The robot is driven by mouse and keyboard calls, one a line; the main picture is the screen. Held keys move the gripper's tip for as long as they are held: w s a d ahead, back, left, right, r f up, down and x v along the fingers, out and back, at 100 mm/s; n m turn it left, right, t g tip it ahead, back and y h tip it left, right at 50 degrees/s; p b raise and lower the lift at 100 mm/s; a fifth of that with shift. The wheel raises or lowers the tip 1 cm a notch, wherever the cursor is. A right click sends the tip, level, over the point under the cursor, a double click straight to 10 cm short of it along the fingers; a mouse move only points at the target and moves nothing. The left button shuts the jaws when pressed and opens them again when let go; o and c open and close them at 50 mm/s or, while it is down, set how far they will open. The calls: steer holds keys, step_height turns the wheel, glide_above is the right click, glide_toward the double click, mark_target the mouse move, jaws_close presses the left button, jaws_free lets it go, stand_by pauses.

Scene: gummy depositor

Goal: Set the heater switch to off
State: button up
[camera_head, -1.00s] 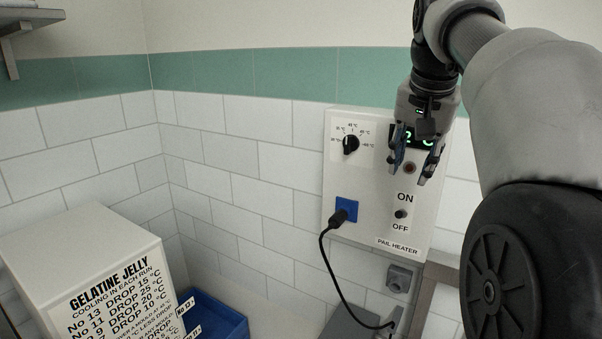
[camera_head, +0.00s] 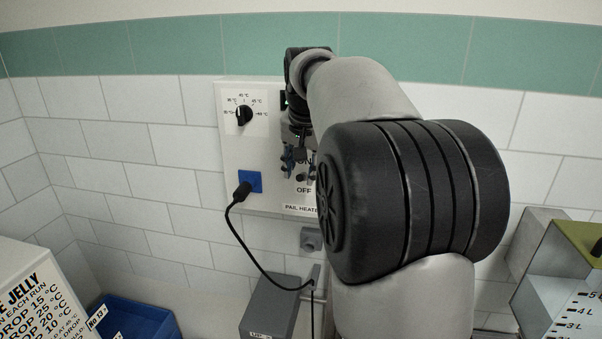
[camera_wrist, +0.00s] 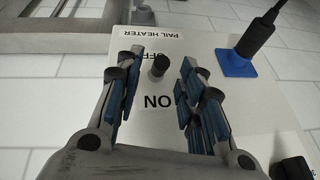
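The pail heater box (camera_head: 262,155) is a white panel on the tiled wall. Its heater switch is a small dark toggle (camera_wrist: 158,66) between the ON label (camera_wrist: 159,101) and the OFF label, closer to OFF in the wrist view. I cannot tell which way it is thrown. In the head view my arm and gripper hide most of it. My gripper (camera_head: 296,162) is in front of the panel. The wrist view shows its blue-padded fingers open, one on each side of the toggle, with visible gaps and nothing held.
The temperature dial (camera_head: 244,114) is at the panel's upper left. A black plug and cable (camera_head: 241,192) sit in a blue socket (camera_wrist: 238,63) beside the switch. A blue bin (camera_head: 138,318), a grey box (camera_head: 270,308) and a graduated container (camera_head: 560,290) stand lower.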

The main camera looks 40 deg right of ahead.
steer(key=shift+x, duration=1)
jaws_close()
